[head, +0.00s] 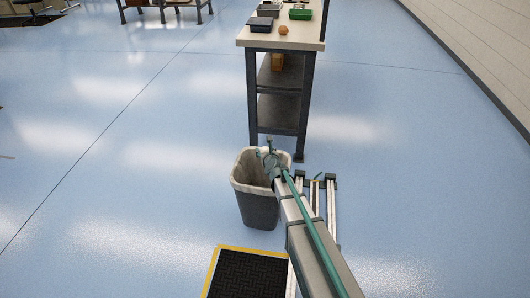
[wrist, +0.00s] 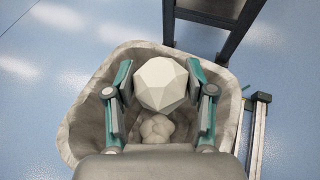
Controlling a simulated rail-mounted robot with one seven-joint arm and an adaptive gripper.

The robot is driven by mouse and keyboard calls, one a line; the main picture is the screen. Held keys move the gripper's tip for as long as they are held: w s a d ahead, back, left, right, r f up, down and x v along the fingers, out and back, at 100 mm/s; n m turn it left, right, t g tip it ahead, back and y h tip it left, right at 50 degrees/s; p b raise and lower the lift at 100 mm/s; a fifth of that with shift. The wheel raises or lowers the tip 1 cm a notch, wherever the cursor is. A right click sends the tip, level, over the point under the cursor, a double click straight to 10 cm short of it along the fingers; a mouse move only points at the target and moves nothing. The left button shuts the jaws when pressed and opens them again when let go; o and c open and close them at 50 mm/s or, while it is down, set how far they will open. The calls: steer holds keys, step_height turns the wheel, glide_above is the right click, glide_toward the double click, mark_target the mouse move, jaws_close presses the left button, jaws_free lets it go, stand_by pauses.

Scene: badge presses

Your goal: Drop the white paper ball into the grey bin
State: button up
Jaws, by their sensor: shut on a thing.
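The white paper ball (wrist: 161,84) is a faceted, off-white ball in the wrist view. My gripper (wrist: 160,86) is shut on it, with one teal finger on each side. The grey bin (head: 259,209) has a pale liner folded over its rim and stands on the floor in the head view. In the head view my gripper (head: 269,153) is over the bin's mouth, and the ball cannot be made out there. In the wrist view the bin's lined rim (wrist: 80,122) surrounds the ball and fingers. A pale crumpled lump (wrist: 157,129) shows inside the bin below the ball.
A workbench (head: 285,36) with a shelf below stands just behind the bin. A black mat with a yellow edge (head: 247,275) lies in front.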

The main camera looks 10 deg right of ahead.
steer(key=shift+f+b, duration=1.7)
steer(key=shift+f, duration=0.2)
steer(key=o, duration=0.8)
steer(key=shift+o, duration=0.2)
steer(key=v, duration=1.2)
steer(key=shift+a+r, duration=0.1)
